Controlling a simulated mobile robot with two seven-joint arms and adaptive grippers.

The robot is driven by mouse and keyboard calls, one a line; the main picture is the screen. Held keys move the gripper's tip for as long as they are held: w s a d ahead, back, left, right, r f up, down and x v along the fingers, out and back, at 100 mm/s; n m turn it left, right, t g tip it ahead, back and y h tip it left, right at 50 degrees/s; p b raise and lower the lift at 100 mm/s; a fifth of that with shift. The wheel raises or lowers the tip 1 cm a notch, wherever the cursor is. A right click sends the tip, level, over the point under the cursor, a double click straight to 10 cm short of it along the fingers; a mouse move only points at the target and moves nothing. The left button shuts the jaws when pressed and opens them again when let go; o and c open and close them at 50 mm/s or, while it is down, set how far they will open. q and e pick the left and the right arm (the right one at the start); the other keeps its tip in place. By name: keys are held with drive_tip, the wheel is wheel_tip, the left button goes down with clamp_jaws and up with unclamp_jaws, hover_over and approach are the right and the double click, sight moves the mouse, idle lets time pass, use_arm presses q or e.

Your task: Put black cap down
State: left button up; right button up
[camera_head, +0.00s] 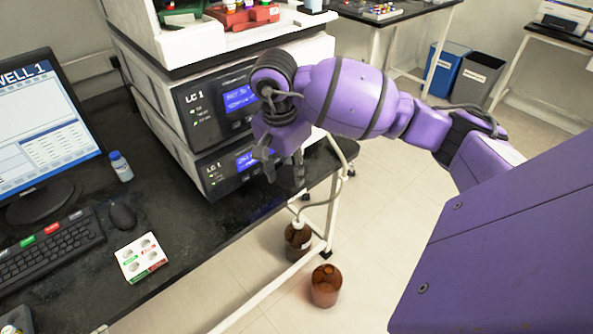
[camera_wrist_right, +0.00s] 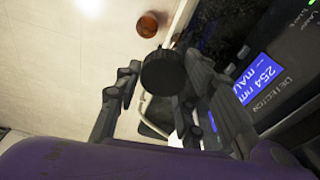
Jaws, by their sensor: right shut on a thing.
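The black cap (camera_wrist_right: 165,73) is round and dark and sits between the fingers of my right gripper (camera_wrist_right: 160,88) in the right wrist view. The right gripper (camera_head: 279,172) is shut on it, held in the air in front of the lower LC 1 unit, near the right end of the black bench. In the head view I cannot clearly separate the cap from the dark fingers. A brown bottle (camera_head: 326,286) with no cap visible stands on the floor below; a brown round thing (camera_wrist_right: 148,25) shows past the cap in the wrist view. My left gripper is not in view.
The black bench (camera_head: 190,235) has free room before the LC 1 units (camera_head: 225,170). A white rack (camera_head: 141,257), mouse (camera_head: 122,215), keyboard (camera_head: 45,247) and small blue-capped bottle (camera_head: 121,166) stand on it. Another brown bottle (camera_head: 299,243) with tubing stands by the bench leg.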

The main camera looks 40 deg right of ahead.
drive_tip(key=w+d+f, duration=0.6)
drive_tip(key=w+f, duration=0.1)
drive_tip(key=shift+w+d+f, duration=0.1)
drive_tip(key=shift+d+f, duration=0.15)
drive_tip(key=shift+f, duration=0.05)
drive_tip(key=shift+w+d+f, duration=0.1)
drive_tip(key=shift+f, duration=0.1)
drive_tip(key=shift+w+d+f, duration=0.1)
drive_tip(key=shift+f, duration=1.5)
drive_tip(key=shift+f, duration=0.15)
drive_tip(key=o, duration=0.4)
drive_tip(key=shift+f, duration=0.1)
drive_tip(key=shift+o, duration=1)
